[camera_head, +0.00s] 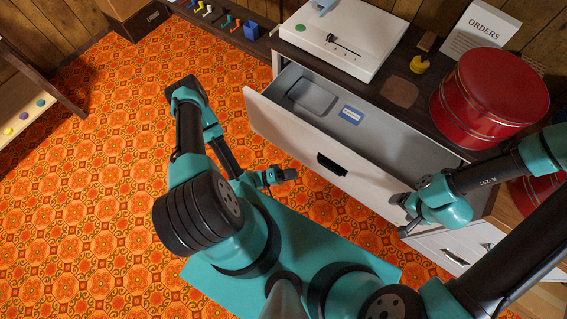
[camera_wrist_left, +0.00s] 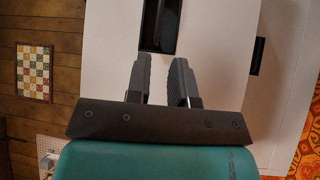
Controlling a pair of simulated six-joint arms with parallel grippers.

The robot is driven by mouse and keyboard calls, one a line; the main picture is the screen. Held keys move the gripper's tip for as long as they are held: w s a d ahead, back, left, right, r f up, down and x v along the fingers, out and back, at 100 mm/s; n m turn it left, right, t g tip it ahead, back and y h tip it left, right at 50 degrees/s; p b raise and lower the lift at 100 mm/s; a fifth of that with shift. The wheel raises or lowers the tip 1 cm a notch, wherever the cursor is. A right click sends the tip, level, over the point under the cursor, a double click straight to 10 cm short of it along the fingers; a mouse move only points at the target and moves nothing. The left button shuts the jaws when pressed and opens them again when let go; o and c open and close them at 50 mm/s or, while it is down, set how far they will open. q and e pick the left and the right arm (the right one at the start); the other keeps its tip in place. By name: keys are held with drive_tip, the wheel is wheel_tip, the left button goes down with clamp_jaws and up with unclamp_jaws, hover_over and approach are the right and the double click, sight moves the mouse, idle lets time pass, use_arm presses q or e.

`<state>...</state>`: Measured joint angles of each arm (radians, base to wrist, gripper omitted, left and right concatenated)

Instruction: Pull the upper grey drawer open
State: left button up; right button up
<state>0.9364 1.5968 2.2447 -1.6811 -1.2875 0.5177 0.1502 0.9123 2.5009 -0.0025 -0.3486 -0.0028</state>
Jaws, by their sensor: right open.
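The upper grey drawer (camera_head: 300,148) stands pulled out of the cabinet, its inside visible. Its front has a dark handle (camera_head: 332,164), which also shows in the left wrist view (camera_wrist_left: 160,25). My left gripper (camera_head: 292,174) is in front of the drawer front, a little left of the handle in the head view. Its two fingers are apart with nothing between them (camera_wrist_left: 161,82), pointing toward the handle and clear of it. My right gripper (camera_head: 402,214) is open and empty beside the right end of the drawer front.
The drawer holds a grey tray (camera_head: 311,98) and a blue-labelled item (camera_head: 351,114). On the cabinet top are a white device (camera_head: 341,35), a red round tin (camera_head: 488,98), a yellow object (camera_head: 419,64) and an orders card (camera_head: 480,28). Patterned floor lies clear at left.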

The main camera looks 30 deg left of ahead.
use_arm(q)
drive_tip(key=shift+v, duration=1.65)
drive_tip(key=shift+c, duration=0.2)
